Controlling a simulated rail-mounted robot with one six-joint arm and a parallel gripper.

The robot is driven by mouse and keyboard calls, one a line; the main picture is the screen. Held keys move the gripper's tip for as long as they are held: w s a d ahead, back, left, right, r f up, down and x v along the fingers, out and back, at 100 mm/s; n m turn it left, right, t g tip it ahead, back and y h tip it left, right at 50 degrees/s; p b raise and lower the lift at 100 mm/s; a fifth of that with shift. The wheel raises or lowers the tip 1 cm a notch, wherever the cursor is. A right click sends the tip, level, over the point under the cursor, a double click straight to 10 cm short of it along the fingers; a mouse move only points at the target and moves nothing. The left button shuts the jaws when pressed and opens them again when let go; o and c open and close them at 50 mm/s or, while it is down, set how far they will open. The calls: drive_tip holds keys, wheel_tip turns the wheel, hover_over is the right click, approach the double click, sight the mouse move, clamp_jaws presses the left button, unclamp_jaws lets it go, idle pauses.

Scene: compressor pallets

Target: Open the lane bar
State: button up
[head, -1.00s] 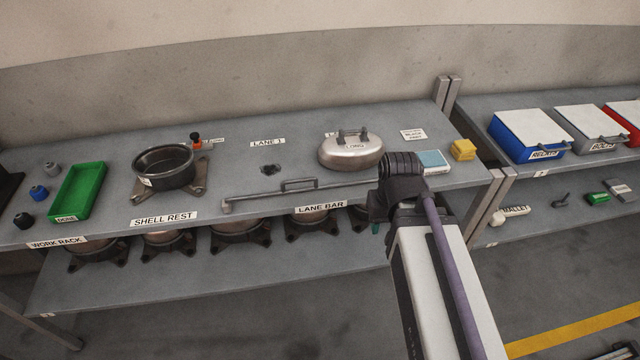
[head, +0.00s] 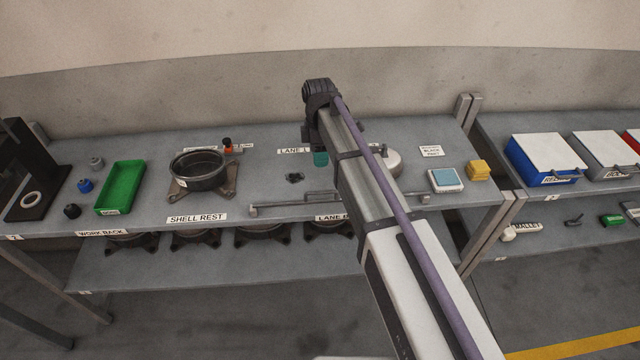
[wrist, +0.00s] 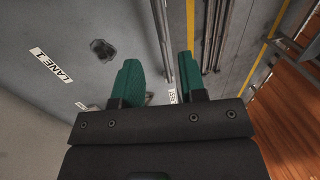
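The lane bar (head: 280,208) is a thin grey bar with a raised handle, lying along the front of the shelf top above its LANE BAR label (head: 334,217). My arm hides its right part in the head view. My gripper (head: 320,158) hangs above the shelf, behind the bar, with one green finger showing. In the wrist view, the two green fingers of my gripper (wrist: 158,62) are apart with nothing held between them. The bar (wrist: 163,40) runs up the picture beyond the gap between them. No contact with the bar shows.
A dark pan on a footed base (head: 200,170) stands to the left, beside a green tray (head: 121,187). A silver domed shell (head: 393,163) is partly behind my arm. A blue-topped block (head: 447,180) and yellow block (head: 479,170) sit right. A dark fitting (head: 294,177) lies behind the bar.

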drive_tip(key=f+b, duration=0.3)
drive_tip(key=s+f+b, duration=0.1)
drive_tip(key=f+b, duration=0.3)
drive_tip(key=s+f+b, duration=0.1)
drive_tip(key=f+b, duration=0.3)
drive_tip(key=shift+d, duration=0.15)
drive_tip(key=shift+r, duration=0.2)
drive_tip(key=shift+c, duration=0.3)
clamp_jaws()
